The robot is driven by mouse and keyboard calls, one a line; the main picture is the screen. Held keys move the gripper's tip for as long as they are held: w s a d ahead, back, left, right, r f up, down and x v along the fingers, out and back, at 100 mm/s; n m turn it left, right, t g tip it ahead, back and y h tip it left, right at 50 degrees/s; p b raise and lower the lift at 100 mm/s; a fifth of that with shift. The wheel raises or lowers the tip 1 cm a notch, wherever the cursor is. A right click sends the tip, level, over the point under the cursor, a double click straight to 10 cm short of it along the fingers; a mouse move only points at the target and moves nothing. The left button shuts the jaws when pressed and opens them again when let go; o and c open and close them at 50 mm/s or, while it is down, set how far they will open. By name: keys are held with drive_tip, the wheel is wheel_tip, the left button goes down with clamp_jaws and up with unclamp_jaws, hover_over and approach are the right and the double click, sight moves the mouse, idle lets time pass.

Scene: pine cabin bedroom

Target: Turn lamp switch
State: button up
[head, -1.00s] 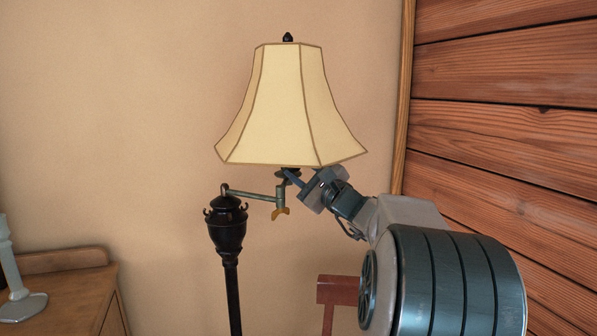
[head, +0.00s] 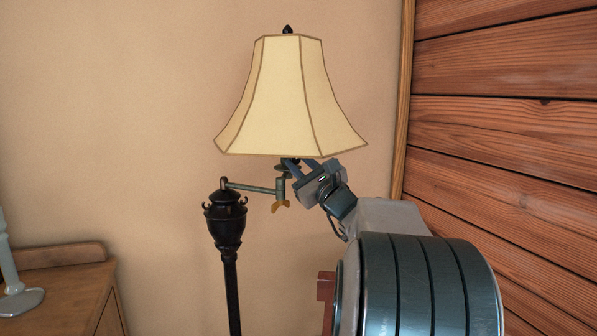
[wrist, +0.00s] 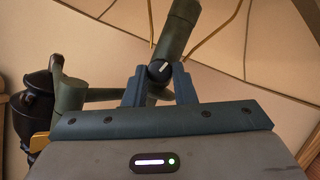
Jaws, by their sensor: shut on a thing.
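The floor lamp has a cream panelled shade (head: 285,100), a black post (head: 227,225) and a green-grey side arm (head: 252,188). In the wrist view the lamp's socket stem (wrist: 180,30) rises into the shade. A small round dark switch knob (wrist: 159,70) with a pale mark sits on the stem. My gripper (wrist: 159,78) has one finger on each side of the knob and is shut on it. In the head view my gripper (head: 290,168) is just below the shade's lower rim, at the stem; the knob is hidden there.
A wooden dresser (head: 70,290) with a pale stand (head: 15,290) on it is at lower left. A plank wall (head: 510,130) rises on the right. A reddish wooden piece (head: 326,290) shows behind my arm. The shade is close above my gripper.

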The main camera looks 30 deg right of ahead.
drive_tip(key=shift+a+r+m+h+b, duration=0.15)
drive_tip(key=shift+m+h+b, duration=0.55)
drive_tip(key=shift+m, duration=0.8)
drive_tip(key=shift+h, duration=0.3)
drive_tip(key=o, duration=0.7)
drive_tip(key=shift+s+f, duration=0.25)
drive_tip(key=b+v, duration=0.1)
drive_tip(key=v, duration=1.2)
drive_tip(key=shift+f, duration=0.15)
